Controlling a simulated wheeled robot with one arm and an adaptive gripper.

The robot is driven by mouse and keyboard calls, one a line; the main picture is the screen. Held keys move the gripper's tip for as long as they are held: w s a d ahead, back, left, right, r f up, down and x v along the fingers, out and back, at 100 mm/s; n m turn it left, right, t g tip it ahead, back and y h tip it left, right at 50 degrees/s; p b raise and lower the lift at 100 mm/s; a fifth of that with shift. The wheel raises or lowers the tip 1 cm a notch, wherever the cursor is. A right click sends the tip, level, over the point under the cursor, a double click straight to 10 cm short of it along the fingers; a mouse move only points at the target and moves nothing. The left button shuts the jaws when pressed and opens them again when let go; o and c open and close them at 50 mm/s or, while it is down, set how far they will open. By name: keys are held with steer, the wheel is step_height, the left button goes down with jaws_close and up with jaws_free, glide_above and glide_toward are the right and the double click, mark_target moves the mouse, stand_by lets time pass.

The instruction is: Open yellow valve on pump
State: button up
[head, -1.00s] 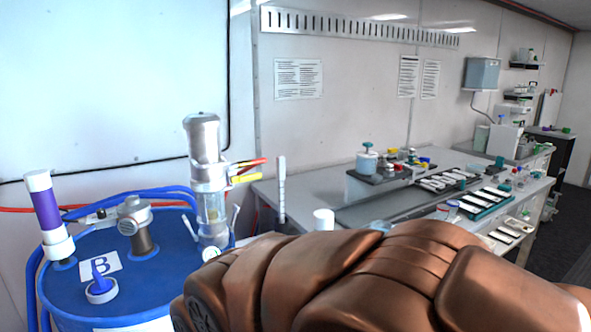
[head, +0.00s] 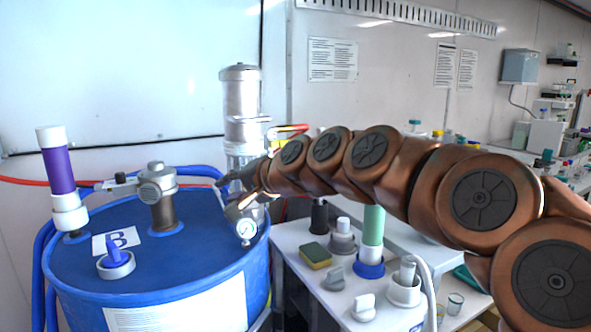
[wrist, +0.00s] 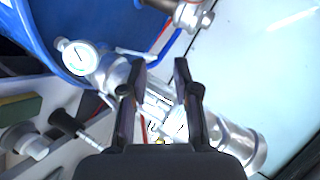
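The pump (head: 240,100) is a silver upright cylinder with a clear section, standing on the blue drum. Its yellow valve (head: 276,146) shows as a small yellow piece right of the pump, mostly hidden behind my arm. In the wrist view, the pump (wrist: 236,143) runs diagonally behind my fingers, and a speck of yellow (wrist: 160,141) shows near the base of the fingers. My gripper (wrist: 161,68) is open, with nothing clearly held between its fingers. In the head view, my gripper (head: 224,184) is in front of the pump's lower part; contact cannot be told.
The blue drum (head: 130,265) carries a gauge (head: 245,229), a metal fitting (head: 158,190) and a purple-and-white tube (head: 59,175). A white bench (head: 300,240) right of it holds a sponge (head: 315,255) and several fittings. A red handle (head: 290,128) is beside the yellow one.

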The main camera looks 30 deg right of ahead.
steer(key=w+d+r+m+t+h+b, duration=0.1)
steer(key=d+r+m+t+h+b, duration=0.15)
steer(key=d, duration=0.45)
steer(key=w+d+r+m+t+h+b, duration=0.1)
steer(key=d+m, duration=0.3)
steer(key=d, duration=0.4)
steer(key=w+d+r+m+t+h+b, duration=0.1)
steer(key=d+m+t+h, duration=0.15)
steer(key=d, duration=0.45)
steer(key=shift+g, duration=0.4)
steer(key=shift+w+d+r+b, duration=0.1)
steer(key=shift+w+d+b, duration=0.1)
steer(key=shift+w, duration=1.8)
steer(key=shift+w+d+r+b, duration=0.1)
steer(key=shift+w+b, duration=0.05)
steer(key=shift+w, duration=1.85)
jaws_close()
steer(key=shift+a, duration=0.1)
